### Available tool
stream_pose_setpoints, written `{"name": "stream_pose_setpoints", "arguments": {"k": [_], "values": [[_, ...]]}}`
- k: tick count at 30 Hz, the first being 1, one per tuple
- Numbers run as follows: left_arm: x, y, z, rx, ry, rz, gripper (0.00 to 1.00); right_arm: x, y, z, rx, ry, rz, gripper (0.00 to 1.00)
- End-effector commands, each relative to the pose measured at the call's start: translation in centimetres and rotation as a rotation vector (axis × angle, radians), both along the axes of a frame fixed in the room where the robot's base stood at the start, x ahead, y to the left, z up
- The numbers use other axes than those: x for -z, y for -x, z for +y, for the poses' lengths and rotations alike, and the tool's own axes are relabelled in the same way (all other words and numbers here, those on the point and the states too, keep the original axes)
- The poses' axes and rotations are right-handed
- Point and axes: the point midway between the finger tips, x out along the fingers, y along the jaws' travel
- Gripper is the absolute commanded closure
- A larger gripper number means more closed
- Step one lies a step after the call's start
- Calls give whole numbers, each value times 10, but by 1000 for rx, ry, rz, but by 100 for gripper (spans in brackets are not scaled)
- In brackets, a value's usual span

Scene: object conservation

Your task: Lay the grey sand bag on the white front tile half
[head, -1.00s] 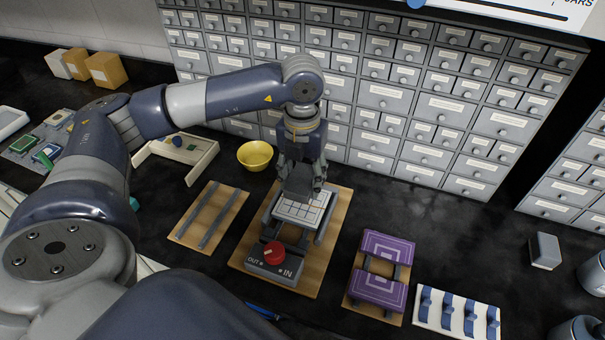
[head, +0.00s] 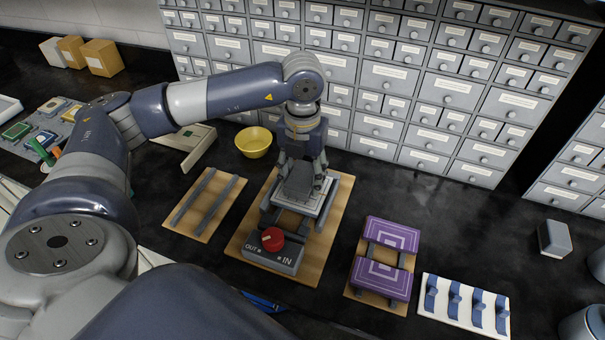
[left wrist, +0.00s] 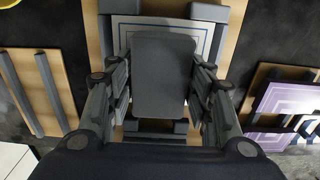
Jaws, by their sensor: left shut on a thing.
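My left gripper (head: 303,178) points down over the wooden fixture in the middle of the counter. It is shut on the grey sand bag (left wrist: 163,78), a dark grey rounded slab between its fingers in the left wrist view. In the head view the bag (head: 298,180) is partly covered by the gripper. The white tile (head: 311,206) lies right below, on the fixture's rails, and its edge also shows in the left wrist view (left wrist: 127,36). Much of the tile is hidden by the bag and gripper. I cannot tell whether the bag touches it. My right gripper is not in view.
A switch box (head: 272,254) with a red knob stands at the fixture's front. An empty railed board (head: 205,204) lies to the left, purple tiles (head: 390,236) on a rack to the right. A yellow bowl (head: 254,142) and drawer cabinets (head: 370,100) are behind.

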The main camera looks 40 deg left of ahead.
Motion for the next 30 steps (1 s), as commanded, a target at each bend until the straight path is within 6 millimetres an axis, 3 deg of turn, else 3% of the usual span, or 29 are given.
{"name": "stream_pose_setpoints", "arguments": {"k": [30], "values": [[6, 0, 0, 0, 1, -1, 85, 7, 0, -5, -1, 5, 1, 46]]}}
